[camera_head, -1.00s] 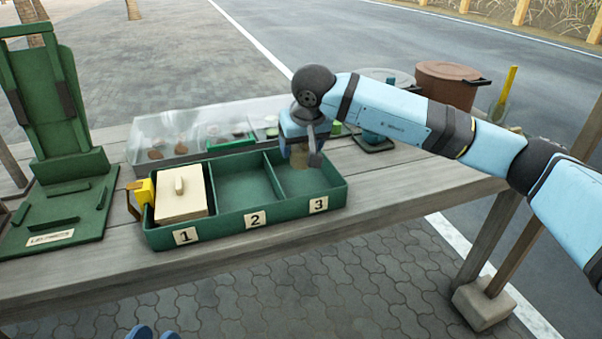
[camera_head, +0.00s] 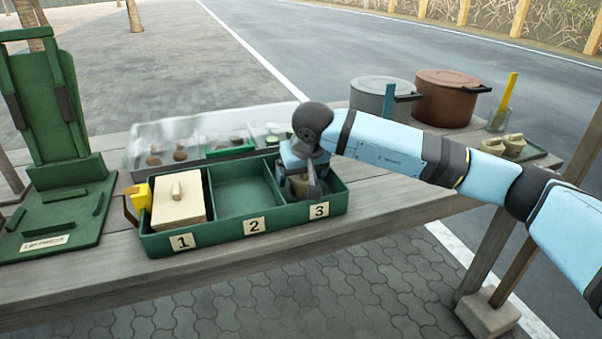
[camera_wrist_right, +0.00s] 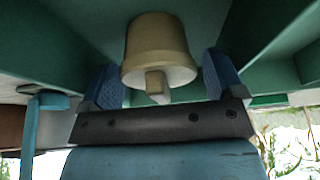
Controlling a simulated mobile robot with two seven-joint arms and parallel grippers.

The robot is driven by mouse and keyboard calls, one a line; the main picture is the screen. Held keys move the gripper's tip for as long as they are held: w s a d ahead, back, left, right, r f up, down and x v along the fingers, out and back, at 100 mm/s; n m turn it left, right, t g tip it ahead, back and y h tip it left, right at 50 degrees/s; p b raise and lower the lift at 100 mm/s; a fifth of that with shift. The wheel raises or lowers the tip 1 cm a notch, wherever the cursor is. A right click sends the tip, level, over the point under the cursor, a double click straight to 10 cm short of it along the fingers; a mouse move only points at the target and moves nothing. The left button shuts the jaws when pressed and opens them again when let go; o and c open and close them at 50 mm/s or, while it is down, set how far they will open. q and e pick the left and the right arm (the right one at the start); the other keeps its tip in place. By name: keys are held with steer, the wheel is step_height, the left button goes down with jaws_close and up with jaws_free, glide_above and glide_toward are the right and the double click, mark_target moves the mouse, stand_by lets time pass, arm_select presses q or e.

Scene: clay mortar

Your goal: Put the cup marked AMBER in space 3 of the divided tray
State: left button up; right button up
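A tan cup (camera_wrist_right: 157,45) with a small handle shows in the right wrist view, between the two blue fingers of my right gripper (camera_wrist_right: 163,80). The fingers stand apart on either side of it, with narrow gaps, and do not close on its handle. No AMBER mark is readable. Space 2 is empty. My left gripper is not in view.
Space 1 holds a pale block with a handle (camera_head: 178,205); a yellow piece (camera_head: 141,197) is at its left. A clear-covered case (camera_head: 165,136) stands behind the tray. A green stand (camera_head: 60,200) is at left. Pots (camera_head: 440,100) and tan cups (camera_head: 515,145) are at the right.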

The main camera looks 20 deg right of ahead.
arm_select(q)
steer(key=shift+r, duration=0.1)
arm_select(e)
steer(key=shift+r, duration=0.25)
arm_select(q)
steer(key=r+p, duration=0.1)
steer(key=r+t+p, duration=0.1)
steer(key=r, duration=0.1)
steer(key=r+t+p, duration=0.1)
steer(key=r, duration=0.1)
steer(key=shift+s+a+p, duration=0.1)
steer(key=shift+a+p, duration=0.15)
steer(key=shift+p, duration=0.05)
arm_select(e)
steer(key=v, duration=1.1)
steer(key=shift+s+r, duration=0.25)
steer(key=shift+r, duration=0.1)
